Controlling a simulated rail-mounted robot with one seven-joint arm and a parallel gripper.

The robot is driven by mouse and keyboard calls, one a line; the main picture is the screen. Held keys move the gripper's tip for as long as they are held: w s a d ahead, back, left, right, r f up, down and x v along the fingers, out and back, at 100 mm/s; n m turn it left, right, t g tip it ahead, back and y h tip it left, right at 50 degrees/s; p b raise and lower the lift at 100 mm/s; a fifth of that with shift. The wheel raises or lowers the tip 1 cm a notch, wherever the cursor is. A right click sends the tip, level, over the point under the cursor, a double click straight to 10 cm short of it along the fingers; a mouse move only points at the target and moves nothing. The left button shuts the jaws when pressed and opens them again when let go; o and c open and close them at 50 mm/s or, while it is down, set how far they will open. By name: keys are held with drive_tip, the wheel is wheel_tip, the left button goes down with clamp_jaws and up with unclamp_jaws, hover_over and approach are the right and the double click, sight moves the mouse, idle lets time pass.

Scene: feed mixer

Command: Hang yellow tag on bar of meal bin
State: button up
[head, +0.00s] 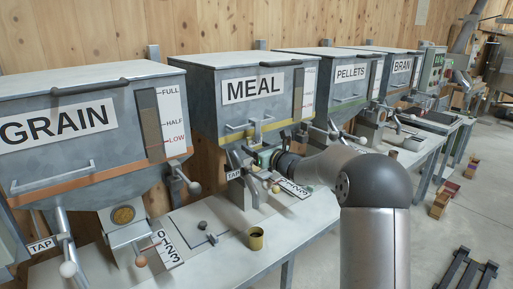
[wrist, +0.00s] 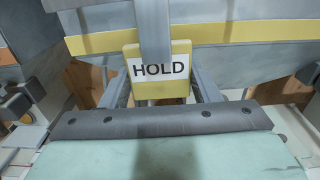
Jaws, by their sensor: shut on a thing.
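The yellow tag (wrist: 182,88), with a white HOLD label, faces me in the wrist view. It sits upright between the grey fingers of my gripper (wrist: 163,78), which is shut on it. A grey upright strip (wrist: 155,28) overlaps the tag's top and runs out of the picture; I cannot tell whether it is the tag's hook. In the head view my gripper (head: 264,156) is low in front of the meal bin (head: 205,105). The bin's yellow stripe also shows behind the tag in the wrist view (wrist: 250,33). The tag's contact with the bar cannot be made out.
The grain bin (head: 90,150) stands left, the pellets bin (head: 345,92) and bran bin (head: 398,70) right. Levers, spouts and a number plate (head: 292,188) crowd the space below the meal bin. A small cup (head: 256,238) stands on the bench (head: 300,225).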

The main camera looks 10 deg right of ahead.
drive_tip(key=o, duration=0.9)
drive_tip(key=shift+o, duration=0.2)
drive_tip(key=shift+s+d, duration=0.1)
drive_tip(key=shift+s, duration=0.05)
